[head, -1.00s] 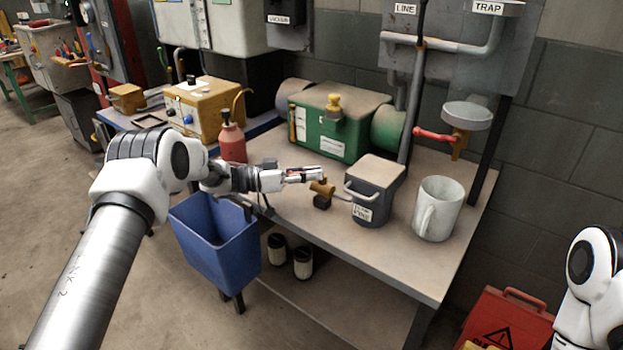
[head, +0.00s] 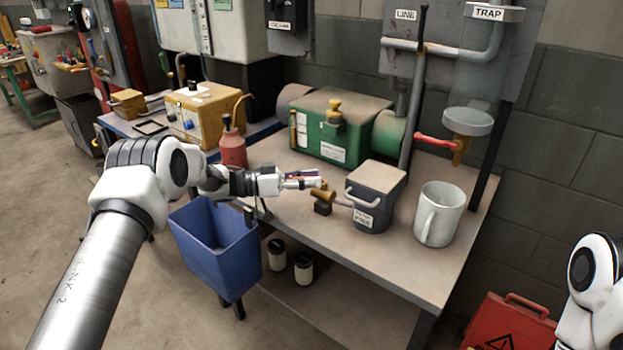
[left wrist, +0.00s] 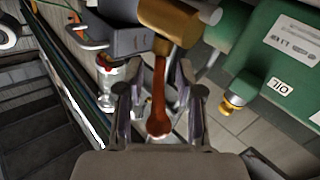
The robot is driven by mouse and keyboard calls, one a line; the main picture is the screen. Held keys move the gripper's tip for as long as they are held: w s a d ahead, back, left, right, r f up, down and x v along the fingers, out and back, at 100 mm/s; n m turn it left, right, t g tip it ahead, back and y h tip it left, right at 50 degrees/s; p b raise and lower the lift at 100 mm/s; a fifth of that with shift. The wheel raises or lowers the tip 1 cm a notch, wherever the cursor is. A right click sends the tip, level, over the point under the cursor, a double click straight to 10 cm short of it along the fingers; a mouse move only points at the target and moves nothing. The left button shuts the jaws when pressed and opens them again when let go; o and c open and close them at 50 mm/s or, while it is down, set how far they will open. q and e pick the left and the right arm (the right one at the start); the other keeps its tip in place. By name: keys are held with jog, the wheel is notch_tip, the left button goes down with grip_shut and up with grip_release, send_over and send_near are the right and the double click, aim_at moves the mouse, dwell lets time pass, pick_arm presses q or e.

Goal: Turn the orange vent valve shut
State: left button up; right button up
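The vent valve is a small brass body (head: 323,195) near the table's front edge, left of the grey lidded pot. It also shows at the top of the left wrist view (left wrist: 182,22). Its orange-brown lever (left wrist: 158,95) points from the body toward my palm. My left gripper (left wrist: 160,112) has one finger on each side of the lever, with visible gaps, so it looks open around it. In the head view my left gripper (head: 305,180) reaches the valve from the left and hides most of the lever. My right gripper is out of view; only part of that arm shows.
The grey pot (head: 375,198) and a pale mug (head: 440,215) stand right of the valve. A green tank (head: 335,128) and red bottle (head: 232,150) stand behind. A red-handled valve (head: 435,142) hangs near the wall. A blue bin (head: 215,250) stands below my left arm.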

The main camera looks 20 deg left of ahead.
pick_arm(q)
jog(key=v, duration=1.1)
jog(key=shift+a, duration=0.25)
jog(key=shift+s, duration=0.1)
grip_shut()
jog(key=s+d+m+t+y+p, duration=0.2)
jog(key=s+d+m+t+y, duration=0.25)
jog(key=s+y, duration=0.2)
jog(key=s+d+m+t+y+p, duration=0.1)
jog(key=s+d+m+t+y, duration=0.2)
jog(key=s+m+y, duration=0.3)
jog(key=w+d+h+p, duration=0.1)
jog(key=w+p, duration=0.1)
jog(key=w, duration=1.1)
jog(key=shift+d+r+n+h, duration=0.15)
jog(key=shift+r+n+h, duration=0.2)
jog(key=shift+n, duration=0.1)
